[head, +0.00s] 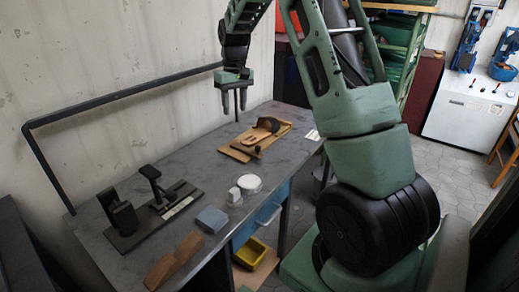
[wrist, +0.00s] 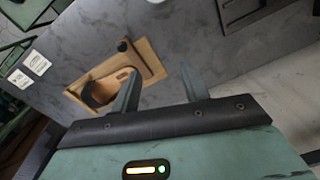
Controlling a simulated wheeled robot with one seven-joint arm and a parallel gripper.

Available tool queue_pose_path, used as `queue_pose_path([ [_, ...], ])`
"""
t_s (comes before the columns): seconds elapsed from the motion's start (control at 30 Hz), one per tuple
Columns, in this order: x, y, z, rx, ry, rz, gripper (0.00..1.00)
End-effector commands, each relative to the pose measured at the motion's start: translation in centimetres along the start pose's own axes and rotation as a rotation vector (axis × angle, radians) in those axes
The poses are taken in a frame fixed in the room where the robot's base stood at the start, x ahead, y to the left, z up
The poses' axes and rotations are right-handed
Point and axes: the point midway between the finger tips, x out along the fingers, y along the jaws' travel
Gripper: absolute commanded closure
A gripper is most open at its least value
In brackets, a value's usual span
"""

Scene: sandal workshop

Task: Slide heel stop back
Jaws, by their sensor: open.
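A wooden jig board (head: 236,154) lies on the grey workbench. A dark curved piece (head: 268,124), which looks like the heel stop, stands at its far end; a small black knob (head: 257,151) is at its near side. My gripper (head: 234,108) hangs fingers down, above and apart from the board. Its two fingers (wrist: 157,75) are spread with nothing between them.
A black fixture with two uprights (head: 150,200) stands on the bench's near left. A white round piece (head: 249,182), a blue-grey block (head: 212,219) and brown wedges (head: 174,262) lie nearer. A black rail (head: 130,95) runs along the wall. Bare bench lies left of the board.

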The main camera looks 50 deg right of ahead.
Motion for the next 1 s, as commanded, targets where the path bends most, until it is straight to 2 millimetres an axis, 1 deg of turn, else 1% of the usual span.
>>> queue_pose_path([
  [0.03, 0.6, 3.2, -0.5, 0.040, -0.001, 0.012, 0.55],
  [0.1, 0.7, 6.3, -0.6, 0.076, -0.005, 0.026, 0.55],
  [0.2, 0.9, 8.8, -0.6, 0.103, -0.008, 0.038, 0.55],
  [0.27, 1.2, 9.3, -0.6, 0.108, -0.010, 0.040, 0.55],
  [0.37, 2.2, 9.5, -0.6, 0.109, -0.012, 0.040, 0.55],
  [0.47, 3.9, 9.5, -0.5, 0.108, -0.013, 0.040, 0.55],
  [0.9, 13.1, 9.8, -0.4, 0.109, -0.012, 0.039, 0.55],
  [1.0, 14.9, 9.8, -0.4, 0.109, -0.011, 0.039, 0.55],
])
